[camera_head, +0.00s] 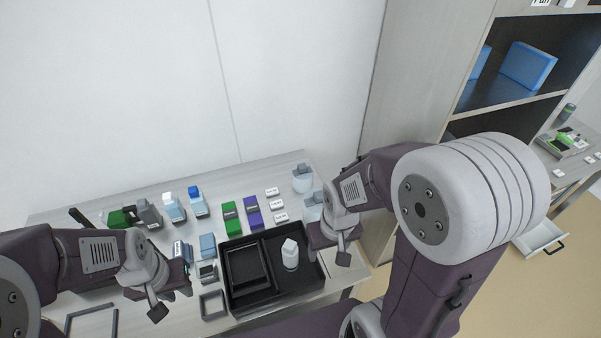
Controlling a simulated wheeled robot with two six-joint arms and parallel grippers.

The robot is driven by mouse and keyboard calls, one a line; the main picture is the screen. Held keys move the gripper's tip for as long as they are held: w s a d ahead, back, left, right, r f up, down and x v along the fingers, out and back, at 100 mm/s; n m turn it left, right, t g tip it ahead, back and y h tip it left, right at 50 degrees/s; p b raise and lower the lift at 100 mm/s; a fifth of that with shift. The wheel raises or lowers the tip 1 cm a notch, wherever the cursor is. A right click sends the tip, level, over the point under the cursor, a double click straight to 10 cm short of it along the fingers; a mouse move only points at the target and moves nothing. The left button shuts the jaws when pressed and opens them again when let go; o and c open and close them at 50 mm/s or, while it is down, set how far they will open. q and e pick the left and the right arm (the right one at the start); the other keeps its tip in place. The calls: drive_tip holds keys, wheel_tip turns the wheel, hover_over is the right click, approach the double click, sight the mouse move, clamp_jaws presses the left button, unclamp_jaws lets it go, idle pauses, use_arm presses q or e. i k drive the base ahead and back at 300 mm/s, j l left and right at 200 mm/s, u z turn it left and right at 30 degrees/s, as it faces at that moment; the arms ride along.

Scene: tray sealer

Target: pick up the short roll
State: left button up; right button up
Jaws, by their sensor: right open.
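Two pale grey-white, roughly round pieces stand at the table's right end: one at the back corner (302,182) and one nearer (312,208), partly behind my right gripper. A small white upright piece (290,255) stands in the right part of a black tray (232,300). I cannot tell for sure which of these is the short roll. My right gripper (329,249) is open and empty, just right of the white piece, over the tray's right edge. My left gripper (171,299) is open and empty, over the table's left front part.
Green (231,218) and purple (253,212) boxes and several small white labelled blocks (273,192) stand behind the tray. Blue-and-grey items (198,203) crowd the back left. A shelf unit (430,90) rises at the right.

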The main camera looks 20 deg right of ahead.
sight(302, 174)
drive_tip(key=l+u, duration=0.35)
drive_tip(key=i+l+u, duration=0.1)
drive_tip(key=u, duration=0.25)
drive_tip(key=l+u, duration=0.35)
